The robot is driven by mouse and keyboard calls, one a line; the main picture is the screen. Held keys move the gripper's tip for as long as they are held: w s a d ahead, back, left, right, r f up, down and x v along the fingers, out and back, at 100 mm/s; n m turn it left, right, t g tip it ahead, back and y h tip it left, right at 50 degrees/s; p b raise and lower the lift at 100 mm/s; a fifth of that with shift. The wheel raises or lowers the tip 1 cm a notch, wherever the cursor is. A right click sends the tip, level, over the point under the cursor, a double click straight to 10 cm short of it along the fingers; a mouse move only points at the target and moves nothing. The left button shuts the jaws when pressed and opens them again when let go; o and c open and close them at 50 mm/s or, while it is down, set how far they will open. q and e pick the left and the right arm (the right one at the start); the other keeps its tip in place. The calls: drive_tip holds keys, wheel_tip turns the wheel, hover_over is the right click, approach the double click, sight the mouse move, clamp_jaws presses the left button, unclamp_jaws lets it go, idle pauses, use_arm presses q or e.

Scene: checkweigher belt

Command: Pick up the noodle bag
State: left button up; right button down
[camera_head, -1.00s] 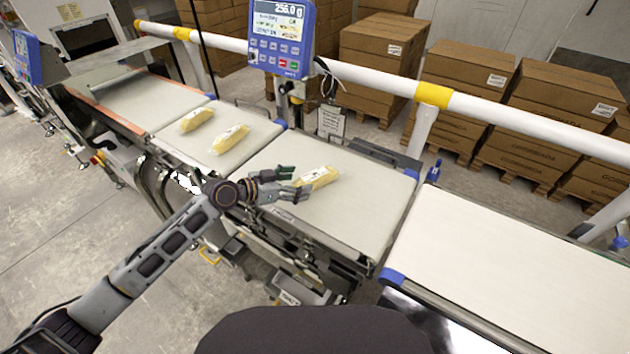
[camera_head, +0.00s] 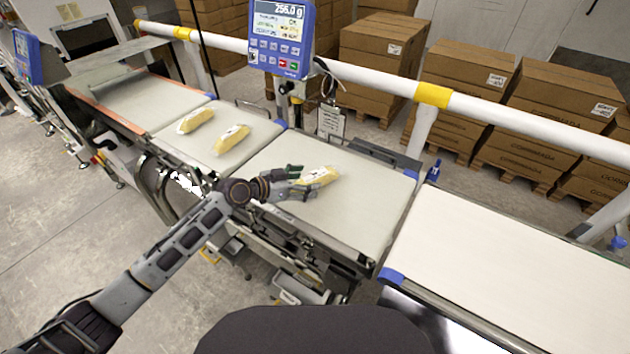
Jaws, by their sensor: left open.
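A noodle bag (camera_head: 322,177), yellow in clear wrap, lies on the middle belt section (camera_head: 345,215). My left gripper (camera_head: 308,181) is open at the bag's left end, with its fingers pointing right toward it. One finger is on the far side and one on the near side of that end; I cannot tell whether they touch the bag. Two more noodle bags lie on the belt section to the left, one nearer (camera_head: 232,138) and one farther (camera_head: 196,120). My right gripper is not in view.
A blue display unit (camera_head: 281,38) stands behind the belt. A white rail (camera_head: 380,82) with yellow bands runs along the back, with cardboard boxes (camera_head: 470,80) beyond it. A wide pale belt (camera_head: 520,265) at the right is empty.

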sight(326, 175)
use_arm(q)
drive_tip(key=shift+x, duration=1.1)
drive_tip(key=shift+w+d+f, duration=0.2)
drive_tip(key=shift+w+d, duration=0.05)
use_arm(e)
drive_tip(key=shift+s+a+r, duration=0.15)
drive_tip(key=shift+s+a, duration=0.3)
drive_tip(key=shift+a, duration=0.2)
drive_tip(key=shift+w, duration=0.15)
